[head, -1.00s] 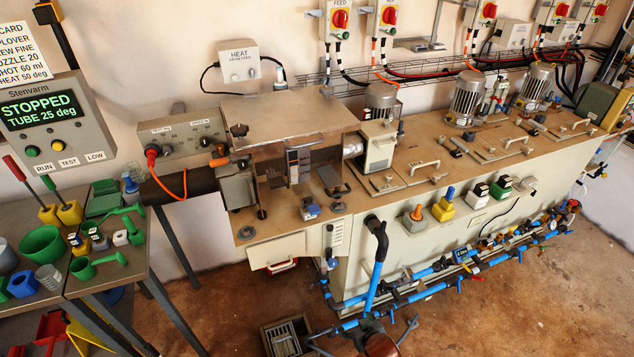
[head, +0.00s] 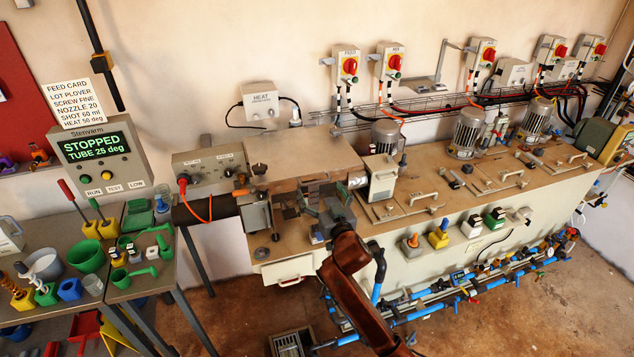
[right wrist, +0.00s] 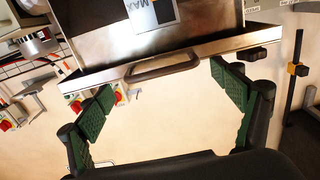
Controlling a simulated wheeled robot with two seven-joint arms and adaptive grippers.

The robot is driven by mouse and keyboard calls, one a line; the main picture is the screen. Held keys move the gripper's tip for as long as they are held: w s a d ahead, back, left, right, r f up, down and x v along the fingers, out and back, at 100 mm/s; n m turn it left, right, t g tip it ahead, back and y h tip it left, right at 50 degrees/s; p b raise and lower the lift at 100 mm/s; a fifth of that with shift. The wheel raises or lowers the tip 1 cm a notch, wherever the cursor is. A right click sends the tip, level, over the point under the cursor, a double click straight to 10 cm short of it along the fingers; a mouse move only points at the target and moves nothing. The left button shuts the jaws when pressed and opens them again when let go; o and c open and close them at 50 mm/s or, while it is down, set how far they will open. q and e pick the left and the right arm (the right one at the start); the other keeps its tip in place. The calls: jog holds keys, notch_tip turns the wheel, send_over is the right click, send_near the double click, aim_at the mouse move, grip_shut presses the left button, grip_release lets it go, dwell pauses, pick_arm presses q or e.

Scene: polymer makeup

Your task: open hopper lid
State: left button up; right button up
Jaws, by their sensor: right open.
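The hopper lid (head: 300,152) is a broad, flat brownish metal plate lying level on top of the hopper. In the right wrist view the picture is upside down. There the lid (right wrist: 235,42) shows as a metal rim with a dark bar handle (right wrist: 165,66), against the hopper body (right wrist: 95,25) with its MAX label. My right gripper (head: 325,210) is in front of the hopper, below the lid's front edge. In the right wrist view its green-padded fingers (right wrist: 162,84) are spread wide, with the handle near the gap between their tips. My left gripper is out of view.
A grey control box (head: 208,165) with an orange cable stands left of the hopper. A display panel (head: 95,155) reads STOPPED. Motors (head: 467,133) and several small hatches are on the bench to the right. Tools and cups crowd the left table (head: 150,285).

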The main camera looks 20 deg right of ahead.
aim_at(316, 182)
jog(key=shift+w, duration=2.1)
jog(key=shift+c, duration=0.4)
